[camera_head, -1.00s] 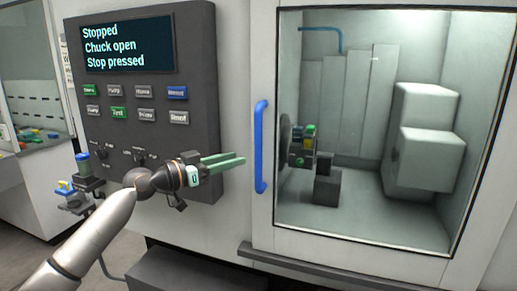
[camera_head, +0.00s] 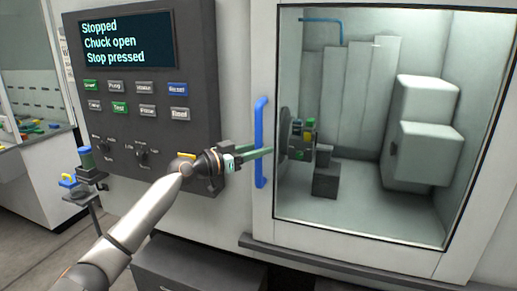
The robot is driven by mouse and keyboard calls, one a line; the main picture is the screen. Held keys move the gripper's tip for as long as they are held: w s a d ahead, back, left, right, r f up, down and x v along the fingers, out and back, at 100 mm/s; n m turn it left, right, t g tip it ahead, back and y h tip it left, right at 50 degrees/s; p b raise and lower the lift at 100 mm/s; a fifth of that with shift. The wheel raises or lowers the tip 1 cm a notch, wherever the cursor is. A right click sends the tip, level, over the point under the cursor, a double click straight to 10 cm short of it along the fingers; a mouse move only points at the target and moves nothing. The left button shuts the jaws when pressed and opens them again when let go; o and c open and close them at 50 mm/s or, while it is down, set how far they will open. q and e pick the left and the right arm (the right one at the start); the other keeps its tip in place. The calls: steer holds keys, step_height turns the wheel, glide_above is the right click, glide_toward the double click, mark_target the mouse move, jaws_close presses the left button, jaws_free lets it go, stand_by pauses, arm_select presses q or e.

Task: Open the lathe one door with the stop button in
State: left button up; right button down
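The lathe door (camera_head: 350,232) is shut, with a large window and a blue vertical handle (camera_head: 261,118) on its left side. My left gripper (camera_head: 262,152) is at the handle's middle. Its green fingers reach across the handle from the left, one seen in front of it, and they look parted; contact is not clear. The control panel (camera_head: 205,60) stands left of the door. Its screen (camera_head: 125,42) reads "Stopped", "Chuck open", "Stop pressed". A bit of yellow (camera_head: 187,155) shows behind my wrist; the stop button itself is hidden. My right gripper is not in view.
Through the window show the chuck (camera_head: 287,135) with coloured parts and pale blocks (camera_head: 425,120). A ledge (camera_head: 340,262) runs below the door. A small stand with blue-topped and yellow items (camera_head: 86,165) is at the left.

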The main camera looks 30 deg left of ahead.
arm_select(q)
jaws_close()
stand_by(1.3)
